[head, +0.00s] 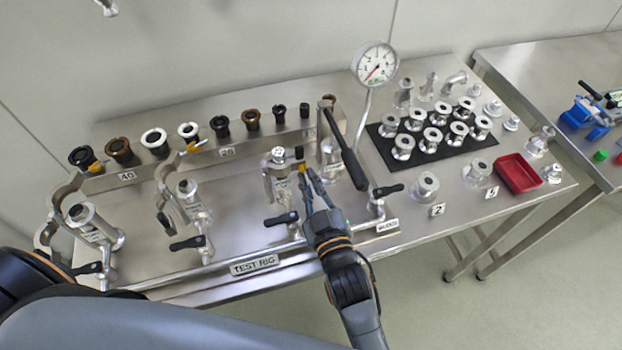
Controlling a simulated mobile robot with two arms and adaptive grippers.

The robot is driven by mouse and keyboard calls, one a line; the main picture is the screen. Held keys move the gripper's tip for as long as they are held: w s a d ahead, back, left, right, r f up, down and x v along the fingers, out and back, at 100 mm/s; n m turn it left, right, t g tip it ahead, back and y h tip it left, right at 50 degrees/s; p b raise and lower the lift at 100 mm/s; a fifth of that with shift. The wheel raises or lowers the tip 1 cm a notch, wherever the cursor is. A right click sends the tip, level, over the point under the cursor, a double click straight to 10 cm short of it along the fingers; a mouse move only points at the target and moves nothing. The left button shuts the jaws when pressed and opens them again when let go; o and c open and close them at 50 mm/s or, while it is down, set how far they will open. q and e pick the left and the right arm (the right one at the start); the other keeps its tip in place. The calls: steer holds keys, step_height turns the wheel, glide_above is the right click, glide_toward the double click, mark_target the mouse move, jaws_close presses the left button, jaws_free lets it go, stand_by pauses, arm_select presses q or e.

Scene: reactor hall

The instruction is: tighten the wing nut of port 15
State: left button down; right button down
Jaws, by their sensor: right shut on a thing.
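The test rig (255,264) has several ports with metal clamps along it. My right gripper (304,174) reaches up from below. Its fingertips are shut on that wing nut and partly cover it. My left gripper is out of view; only my left arm shows at the lower left.
A black-handled lever (343,150) stands close right of my right gripper. Black valve handles (281,219) line the front pipe. Open clamps with yellow wing nuts stand at ports 40 (65,190) and 25 (168,172).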

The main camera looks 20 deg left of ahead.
steer(key=shift+r, duration=0.15)
steer(key=c, duration=1.5)
jaws_free()
steer(key=shift+a, duration=0.1)
steer(key=v, duration=1.2)
steer(key=shift+w, duration=0.1)
